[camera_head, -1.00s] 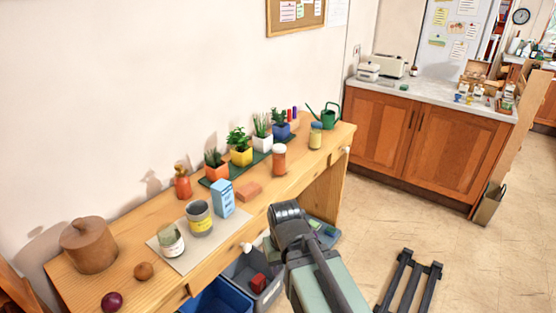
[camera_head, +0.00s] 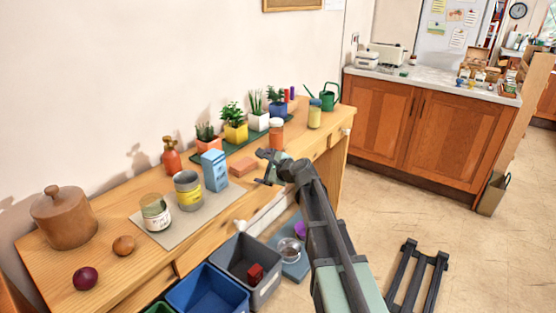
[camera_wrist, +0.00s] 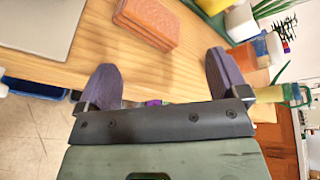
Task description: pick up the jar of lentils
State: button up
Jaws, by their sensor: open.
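A jar with orange contents (camera_head: 276,134), which looks like the lentils, stands upright on the wooden bench near the plant tray. In the wrist view an orange jar (camera_wrist: 243,56) shows at the upper right, beyond the right finger and partly cut by other things. My gripper (camera_head: 264,168) is over the bench's front edge, left of and nearer than the jar. Its two dark fingers are apart with nothing between them in the wrist view (camera_wrist: 161,62). The gripper and jar are apart.
An orange-brown brick-like block (camera_head: 243,167) lies close to my gripper. A yellow-green jar (camera_head: 314,114) and a green watering can (camera_head: 329,97) stand right of the orange jar. Potted plants (camera_head: 235,122) line the back. A blue carton (camera_head: 214,170) stands left. Bins (camera_head: 247,270) sit below the front edge.

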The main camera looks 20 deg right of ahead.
aim_at(279, 139)
jog(key=w+d+m+t+h+b, duration=0.1)
jog(key=w+d+m, duration=0.2)
jog(key=m, duration=0.1)
jog(key=w+d+m+t+h+b, duration=0.1)
jog(key=w+d+m+t, duration=0.1)
jog(key=w+d+m, duration=0.1)
jog(key=w+d+f+m+t+h+b, duration=0.1)
jog(key=w+d+m+t+h, duration=0.1)
jog(key=m, duration=0.5)
jog(key=shift+w+d+f+b, duration=0.1)
jog(key=shift+w+d+b, duration=0.15)
jog(key=shift+d, duration=0.45)
jog(key=shift+w+d+b, duration=0.1)
jog(key=shift+w+d, duration=0.25)
jog(key=shift+d, duration=0.35)
jog(key=shift+w+r+h+p, duration=0.15)
jog(key=shift+r+h+p, duration=0.15)
jog(key=shift+r, duration=0.05)
jog(key=w, duration=0.5)
jog(key=shift+w+a, duration=0.1)
jog(key=shift+a, duration=0.15)
jog(key=w, duration=0.5)
jog(key=shift+w+a+r, duration=0.1)
jog(key=shift+a+r, duration=0.05)
jog(key=shift+a, duration=0.15)
jog(key=c, duration=1.3)
jog(key=shift+o, duration=0.2)
jog(key=shift+r, duration=0.1)
notch_tip(279, 139, up, 20)
jog(key=p, duration=2)
